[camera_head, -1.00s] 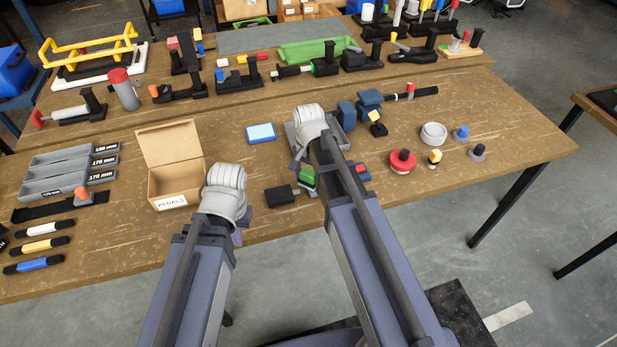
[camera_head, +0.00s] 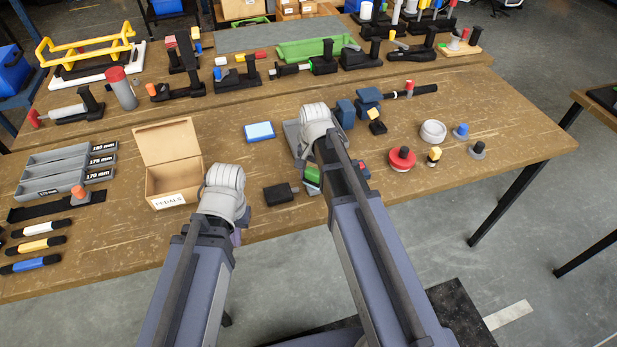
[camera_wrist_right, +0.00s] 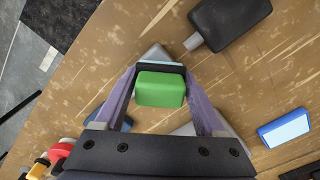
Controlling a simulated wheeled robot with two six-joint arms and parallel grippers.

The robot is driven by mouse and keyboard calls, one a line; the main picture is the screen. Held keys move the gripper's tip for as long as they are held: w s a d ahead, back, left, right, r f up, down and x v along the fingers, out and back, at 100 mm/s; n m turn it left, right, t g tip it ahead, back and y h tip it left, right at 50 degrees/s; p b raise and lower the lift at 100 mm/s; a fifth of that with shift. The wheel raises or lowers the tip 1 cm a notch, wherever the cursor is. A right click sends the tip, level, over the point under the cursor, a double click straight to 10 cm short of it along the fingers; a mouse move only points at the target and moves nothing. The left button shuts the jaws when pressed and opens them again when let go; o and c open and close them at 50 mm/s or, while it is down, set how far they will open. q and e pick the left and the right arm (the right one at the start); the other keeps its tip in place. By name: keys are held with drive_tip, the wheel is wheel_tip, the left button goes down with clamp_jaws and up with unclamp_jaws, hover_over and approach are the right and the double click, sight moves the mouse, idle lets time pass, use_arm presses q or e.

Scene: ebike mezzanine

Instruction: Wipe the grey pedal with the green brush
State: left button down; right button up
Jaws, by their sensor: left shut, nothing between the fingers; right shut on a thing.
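A dark grey pedal block (camera_head: 280,194) with a short light spindle lies on the table between my two arms. It also shows at the top of the right wrist view (camera_wrist_right: 230,22). My right gripper (camera_wrist_right: 158,80) is shut on the green brush (camera_wrist_right: 160,90), whose green block also shows beside my right arm (camera_head: 312,175). The brush is to the right of the pedal in the head view, apart from it. A small grey thing partly shows behind the brush in the wrist view; I cannot tell what it is. My left gripper (camera_head: 238,234) is shut and empty left of the pedal, mostly hidden by its wrist.
An open cardboard box (camera_head: 173,185) labelled PEDALS stands left of my left gripper. A blue sponge-like block (camera_head: 260,132) lies behind the pedal. A red round knob (camera_head: 402,159) and several small parts stand to the right. Bare table lies between box and sponge.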

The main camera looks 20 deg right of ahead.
drive_tip(key=shift+d, duration=0.9)
drive_tip(key=shift+w+d+f, duration=0.1)
drive_tip(key=shift+d, duration=1.55)
drive_tip(key=shift+d, duration=0.1)
drive_tip(key=shift+a, duration=1.85)
